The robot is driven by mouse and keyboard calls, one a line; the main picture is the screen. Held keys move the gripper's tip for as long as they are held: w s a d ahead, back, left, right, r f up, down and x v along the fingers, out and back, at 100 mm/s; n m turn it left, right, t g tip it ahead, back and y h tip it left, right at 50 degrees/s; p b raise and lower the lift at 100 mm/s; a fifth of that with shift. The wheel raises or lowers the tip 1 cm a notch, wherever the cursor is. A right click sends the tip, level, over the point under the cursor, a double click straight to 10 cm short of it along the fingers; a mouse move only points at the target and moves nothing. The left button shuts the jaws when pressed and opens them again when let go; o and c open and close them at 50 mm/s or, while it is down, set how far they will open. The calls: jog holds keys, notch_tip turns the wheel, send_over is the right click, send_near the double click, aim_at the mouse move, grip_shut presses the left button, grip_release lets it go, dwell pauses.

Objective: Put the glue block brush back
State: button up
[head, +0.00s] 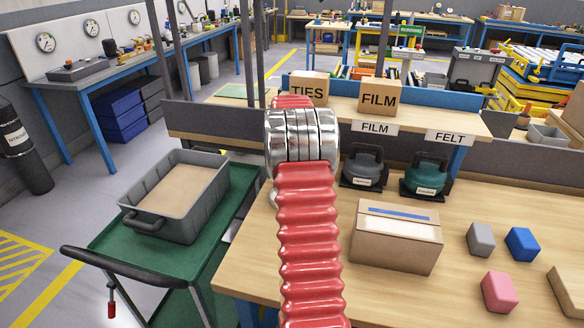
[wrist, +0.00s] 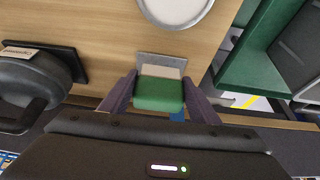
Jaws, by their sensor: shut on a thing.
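In the wrist view, my gripper (wrist: 153,92) has its two purple-grey fingers on either side of a green block (wrist: 158,94), which I take to be the glue block brush. The fingers are shut on it. A flat grey and pale piece (wrist: 161,65) shows just beyond the block over the wooden bench; I cannot tell whether it is part of the brush or lies beneath it. In the head view, my red arm and its metal joint hide the gripper and the brush.
A round silver-rimmed dish (wrist: 176,8) lies near the brush. A grey dispenser (head: 364,170) and teal dispenser (head: 425,178) stand by the bench's back edge. A carton (head: 396,240) and loose blocks (head: 481,239) lie right. A grey tote (head: 165,222) sits on a green cart (head: 128,250).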

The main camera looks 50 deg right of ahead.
jog(key=shift+w+d, duration=0.3)
jog(key=shift+d, duration=0.2)
jog(key=shift+w+d, duration=0.25)
jog(key=shift+d, duration=0.25)
jog(key=shift+s, duration=0.1)
jog(key=shift+f, duration=1.75)
jog(key=o, duration=1)
jog(key=shift+f, duration=0.1)
